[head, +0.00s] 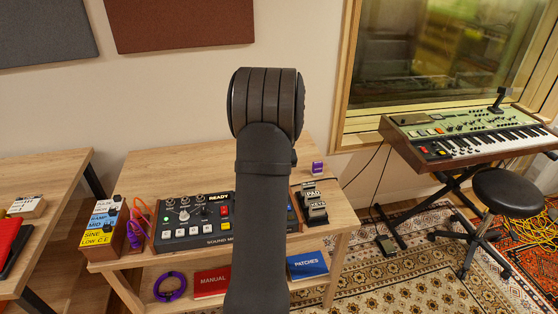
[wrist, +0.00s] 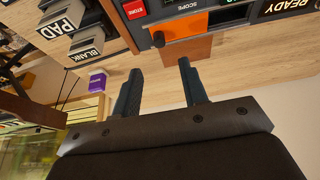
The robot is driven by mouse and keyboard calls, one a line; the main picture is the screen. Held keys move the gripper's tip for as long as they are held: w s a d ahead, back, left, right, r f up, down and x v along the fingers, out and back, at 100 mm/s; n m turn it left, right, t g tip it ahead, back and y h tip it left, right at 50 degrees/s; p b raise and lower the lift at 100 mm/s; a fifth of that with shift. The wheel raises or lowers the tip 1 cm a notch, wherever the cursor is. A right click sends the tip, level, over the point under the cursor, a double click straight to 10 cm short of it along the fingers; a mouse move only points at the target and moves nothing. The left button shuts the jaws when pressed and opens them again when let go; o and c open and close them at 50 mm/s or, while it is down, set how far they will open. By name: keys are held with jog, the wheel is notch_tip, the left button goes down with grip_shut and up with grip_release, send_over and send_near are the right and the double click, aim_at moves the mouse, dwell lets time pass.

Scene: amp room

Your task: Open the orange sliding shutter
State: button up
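The orange shutter (wrist: 180,27) shows in the wrist view as a flat orange panel on the dark device (wrist: 218,24), beside the SCOPE label. A small dark knob (wrist: 158,39) is at its left end. My gripper (wrist: 161,82) is open in the wrist view, with two dark fingers apart and nothing between them. The fingertips point toward the panel and look short of it; the exact gap is unclear. In the head view, my arm hides the shutter and my gripper. The sound device (head: 190,240) shows there partly, left of my arm.
Labelled boxes (head: 105,222) and coloured cables (head: 139,222) are at the left. The back of the wooden table (head: 170,170) is clear.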

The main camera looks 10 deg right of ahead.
jog(key=v, duration=0.8)
jog(key=shift+r, duration=0.2)
jog(key=shift+s, duration=0.1)
jog(key=x, duration=1.7)
jog(key=shift+f, duration=0.2)
jog(key=shift+r, duration=0.55)
jog(key=v, duration=1.6)
jog(key=shift+s, duration=0.1)
